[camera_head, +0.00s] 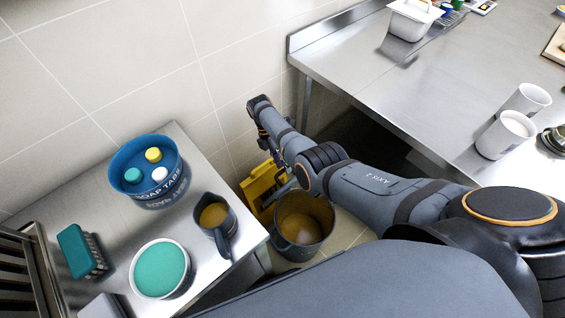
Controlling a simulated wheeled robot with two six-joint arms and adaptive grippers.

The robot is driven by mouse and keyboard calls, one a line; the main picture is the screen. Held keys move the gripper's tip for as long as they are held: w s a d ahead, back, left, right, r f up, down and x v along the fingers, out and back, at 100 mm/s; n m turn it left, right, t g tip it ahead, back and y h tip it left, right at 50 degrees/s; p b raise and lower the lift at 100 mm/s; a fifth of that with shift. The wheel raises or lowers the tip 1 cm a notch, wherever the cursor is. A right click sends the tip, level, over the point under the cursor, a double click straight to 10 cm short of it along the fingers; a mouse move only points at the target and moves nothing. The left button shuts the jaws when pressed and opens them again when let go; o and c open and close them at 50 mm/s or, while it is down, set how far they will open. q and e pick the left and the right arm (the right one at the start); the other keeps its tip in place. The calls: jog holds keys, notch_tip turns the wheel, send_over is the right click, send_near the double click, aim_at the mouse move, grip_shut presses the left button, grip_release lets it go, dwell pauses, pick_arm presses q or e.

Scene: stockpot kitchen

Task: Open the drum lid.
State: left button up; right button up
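No drum with a lid can be told for sure in the head view. The nearest match is a round blue tub (150,196) marked "SOAP TABS" on the steel side table at the left. Its top is open, with a yellow, a teal and a white piece inside. My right arm reaches in from the right, and my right gripper (258,104) is by the tiled wall, to the right of the blue tub and clear of it. The gripper is small and dark here, and its finger opening does not show clearly. My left gripper is out of view.
The side table (110,227) also holds a jug (222,240), a white bowl with teal contents (160,269) and a teal brush (76,250). A bucket (303,222) and a yellow object (260,185) stand beside it. White cups (505,135) stand on the steel counter (345,68).

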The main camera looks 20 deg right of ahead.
jog(key=shift+r, duration=0.15)
jog(key=v, duration=1.2)
dwell(0.3)
